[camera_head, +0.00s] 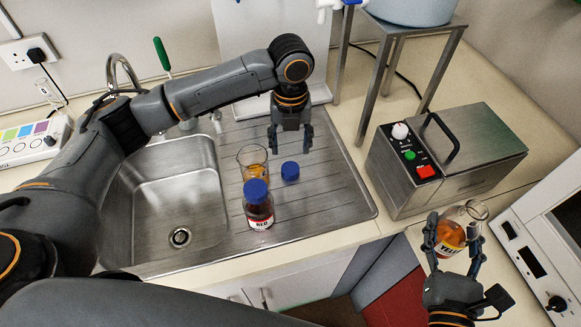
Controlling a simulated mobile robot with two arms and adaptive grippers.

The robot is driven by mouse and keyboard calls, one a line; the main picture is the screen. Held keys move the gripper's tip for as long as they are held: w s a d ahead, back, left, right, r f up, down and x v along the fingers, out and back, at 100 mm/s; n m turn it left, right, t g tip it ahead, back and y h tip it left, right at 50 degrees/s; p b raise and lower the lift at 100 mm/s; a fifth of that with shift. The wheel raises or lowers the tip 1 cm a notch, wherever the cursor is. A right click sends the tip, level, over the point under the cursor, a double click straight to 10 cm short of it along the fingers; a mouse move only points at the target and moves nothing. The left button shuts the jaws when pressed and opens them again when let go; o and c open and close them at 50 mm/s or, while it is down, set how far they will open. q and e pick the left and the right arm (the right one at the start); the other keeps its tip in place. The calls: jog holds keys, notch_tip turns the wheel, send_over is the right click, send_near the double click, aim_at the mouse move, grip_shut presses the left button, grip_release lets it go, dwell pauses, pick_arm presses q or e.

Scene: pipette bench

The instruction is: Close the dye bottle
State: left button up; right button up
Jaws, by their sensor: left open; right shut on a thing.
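An open dye bottle (449,240) with orange liquid and a partly hidden yellow-and-white label is held in my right gripper (454,243) at the lower right. Its glass mouth is uncapped and tilts toward the upper right. A loose blue cap (290,172) lies on the steel drainboard. My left gripper (290,146) is open and empty, pointing down just behind and above that cap, apart from it. A second bottle (259,214), labelled RED with a blue cap on, stands upright on the drainboard, left of the loose cap.
A glass beaker (253,158) with orange liquid stands right behind the RED bottle. The sink basin (165,200) is to the left. A steel bath (440,160) with a handle and a white appliance (545,235) flank my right gripper. Drainboard right of the cap is clear.

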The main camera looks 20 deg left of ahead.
aim_at(290, 168)
pick_arm(q)
notch_tip(290, 168, down, 3)
jog(key=shift+w+r, duration=0.1)
jog(key=shift+r, duration=0.05)
pick_arm(e)
jog(key=shift+w+r, duration=0.1)
jog(key=shift+r, duration=0.35)
pick_arm(q)
jog(key=shift+f+p, duration=0.3)
jog(key=shift+f, duration=0.2)
jog(key=shift+f, duration=0.15)
pick_arm(e)
jog(key=shift+r, duration=0.2)
pick_arm(q)
notch_tip(290, 168, down, 4)
jog(key=shift+f+p, duration=0.1)
jog(key=shift+p, duration=0.95)
pick_arm(e)
jog(key=shift+r, duration=0.95)
pick_arm(q)
jog(key=shift+f, duration=0.35)
jog(key=c, duration=0.6)
